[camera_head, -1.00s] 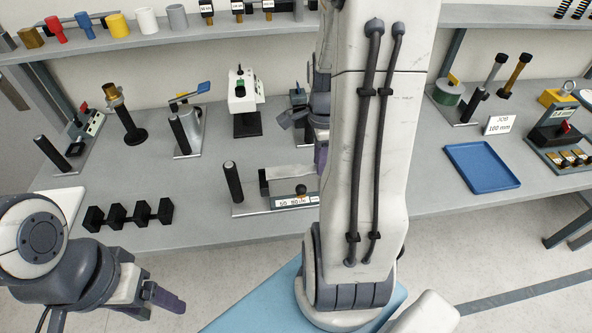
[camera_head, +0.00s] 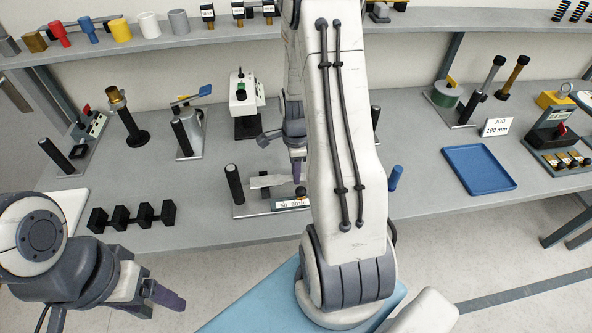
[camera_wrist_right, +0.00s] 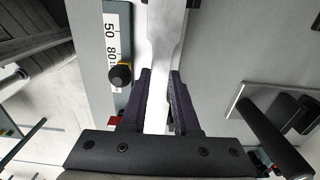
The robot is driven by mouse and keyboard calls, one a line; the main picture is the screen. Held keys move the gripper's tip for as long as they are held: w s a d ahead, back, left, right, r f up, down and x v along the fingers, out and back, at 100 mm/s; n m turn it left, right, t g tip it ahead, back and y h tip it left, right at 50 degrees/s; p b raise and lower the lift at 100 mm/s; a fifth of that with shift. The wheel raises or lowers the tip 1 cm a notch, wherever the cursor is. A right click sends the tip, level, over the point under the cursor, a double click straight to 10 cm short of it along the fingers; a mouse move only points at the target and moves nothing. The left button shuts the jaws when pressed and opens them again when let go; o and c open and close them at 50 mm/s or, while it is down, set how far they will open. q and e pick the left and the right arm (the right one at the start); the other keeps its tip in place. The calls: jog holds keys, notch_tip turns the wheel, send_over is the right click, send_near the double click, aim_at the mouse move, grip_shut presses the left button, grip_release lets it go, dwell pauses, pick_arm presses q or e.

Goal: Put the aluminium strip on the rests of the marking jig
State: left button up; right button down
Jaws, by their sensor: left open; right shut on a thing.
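The aluminium strip (camera_head: 267,181) is a flat, pale metal piece with wider ends. It lies level over the marking jig (camera_head: 240,211), which has a black post, a scale label and a black knob. My right gripper (camera_head: 298,168) is shut on the strip, partly behind my right arm. In the right wrist view the strip (camera_wrist_right: 166,30) runs up from between the fingers (camera_wrist_right: 160,78), beside the jig's scale plate (camera_wrist_right: 113,40). I cannot tell whether it touches the rests, which it and the gripper hide. My left gripper (camera_head: 160,298) is open and empty at the lower left.
A black row of blocks (camera_head: 132,215) lies at the bench's front left. A white-headed device (camera_head: 246,95) stands behind the jig. A blue tray (camera_head: 479,168) and a job card (camera_head: 497,127) are on the right. A blue handle (camera_head: 396,178) shows beside my right arm.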

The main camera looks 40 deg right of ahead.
jog(key=shift+f, duration=0.2)
jog(key=c, duration=0.9)
grip_release()
jog(key=shift+r, duration=0.1)
notch_tip(320, 180, up, 12)
jog(key=shift+r+b, duration=0.15)
jog(key=shift+b, duration=0.5)
